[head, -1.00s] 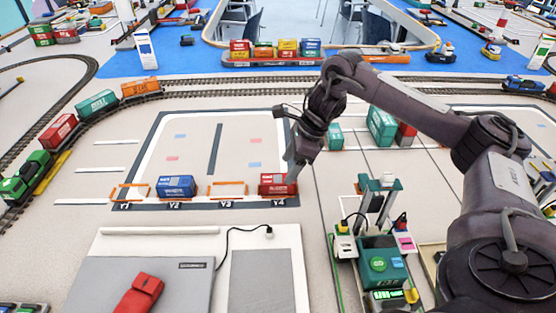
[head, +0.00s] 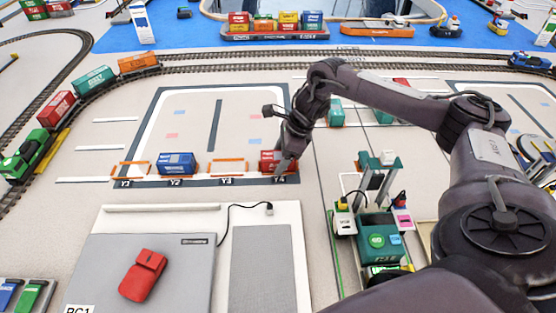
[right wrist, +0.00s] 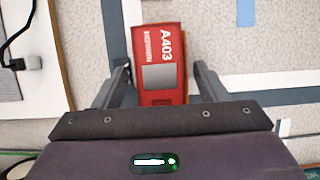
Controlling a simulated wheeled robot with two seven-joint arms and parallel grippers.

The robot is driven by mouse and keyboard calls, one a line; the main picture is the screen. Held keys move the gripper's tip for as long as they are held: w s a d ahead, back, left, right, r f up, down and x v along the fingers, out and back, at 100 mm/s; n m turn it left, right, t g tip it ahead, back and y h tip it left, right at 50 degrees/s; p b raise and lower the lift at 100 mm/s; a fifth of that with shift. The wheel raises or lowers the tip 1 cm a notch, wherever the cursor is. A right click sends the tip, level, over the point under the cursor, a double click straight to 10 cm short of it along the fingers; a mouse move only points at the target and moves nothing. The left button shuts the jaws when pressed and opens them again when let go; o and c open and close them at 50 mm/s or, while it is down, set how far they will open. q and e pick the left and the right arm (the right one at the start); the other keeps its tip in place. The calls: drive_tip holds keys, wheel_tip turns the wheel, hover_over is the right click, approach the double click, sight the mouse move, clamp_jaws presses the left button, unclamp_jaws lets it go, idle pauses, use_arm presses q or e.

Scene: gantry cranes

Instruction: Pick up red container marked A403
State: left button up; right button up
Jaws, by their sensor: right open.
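The red container marked A403 (right wrist: 160,45) lies between the two fingers of my right gripper (right wrist: 162,85) in the right wrist view, with gaps at the sides. The fingers are open. In the head view the red container (head: 268,161) sits at the Y4 spot, partly hidden by my right gripper (head: 282,166). I cannot tell how high the fingertips are above the floor. My left gripper is out of view.
A blue container (head: 177,163) stands at Y2, left of the red one. Orange frames (head: 228,166) mark empty Y3 and Y1. A green crane model (head: 378,225) stands to the right. A grey board with a red vehicle (head: 143,275) lies in front.

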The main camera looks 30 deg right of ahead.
drive_tip(key=c, duration=1.1)
drive_tip(key=shift+r, duration=0.1)
